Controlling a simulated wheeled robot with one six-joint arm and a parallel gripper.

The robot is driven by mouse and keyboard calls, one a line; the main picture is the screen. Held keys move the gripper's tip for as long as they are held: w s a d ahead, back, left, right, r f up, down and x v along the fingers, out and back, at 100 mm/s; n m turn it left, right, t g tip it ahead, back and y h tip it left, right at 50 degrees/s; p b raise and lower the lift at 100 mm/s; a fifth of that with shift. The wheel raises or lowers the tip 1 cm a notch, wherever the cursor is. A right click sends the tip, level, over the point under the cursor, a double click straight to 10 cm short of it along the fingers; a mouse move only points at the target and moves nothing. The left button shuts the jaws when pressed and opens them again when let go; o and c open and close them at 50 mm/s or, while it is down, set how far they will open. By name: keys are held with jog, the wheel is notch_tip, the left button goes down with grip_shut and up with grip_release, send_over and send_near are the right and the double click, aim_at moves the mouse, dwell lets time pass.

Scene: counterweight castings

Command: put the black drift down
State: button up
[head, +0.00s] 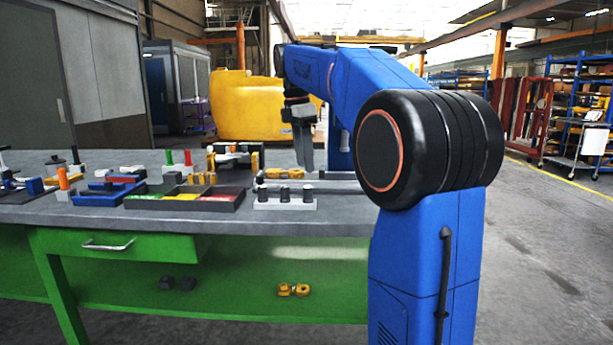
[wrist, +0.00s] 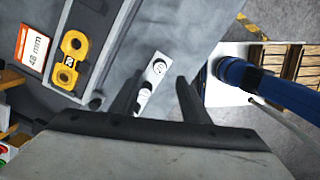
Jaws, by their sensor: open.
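My gripper (head: 306,166) hangs over the bench with its fingers pointing down. In the wrist view its two dark fingers (wrist: 158,82) stand apart with nothing held between them. A white block (head: 285,205) with several short dark round pegs sits near the bench's front edge, below my gripper in the head view. A narrow white piece with dark round spots (wrist: 159,60) shows between and beyond the fingers in the wrist view; it looks like the same block. I cannot tell for certain which dark piece is the black drift.
The grey bench top (head: 345,220) carries a dark compartment tray (head: 185,205), yellow two-hole parts (wrist: 71,58), coloured handles and a 48 mm card (wrist: 33,47). A green drawer front (head: 110,245) is below. A yellow tank (head: 245,105) stands behind.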

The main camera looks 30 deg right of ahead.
jog(key=shift+a+r, duration=0.2)
jog(key=shift+r, duration=1.45)
jog(key=s+a+f+m+t, duration=0.1)
jog(key=s+a+f+m, duration=0.3)
jog(key=s+f, duration=0.6)
jog(key=s+a+f+m+t+y, duration=0.1)
jog(key=s+a+f+m, duration=0.4)
jog(key=s+f, duration=0.5)
jog(key=s+a+f+m+t, duration=0.3)
jog(key=s+a+f+m, duration=0.2)
jog(key=s+f, duration=0.5)
notch_tip(320, 180, down, 2)
jog(key=shift+s+a+f+m, duration=0.1)
jog(key=shift+s+a+m, duration=0.1)
jog(key=shift+m, duration=0.7)
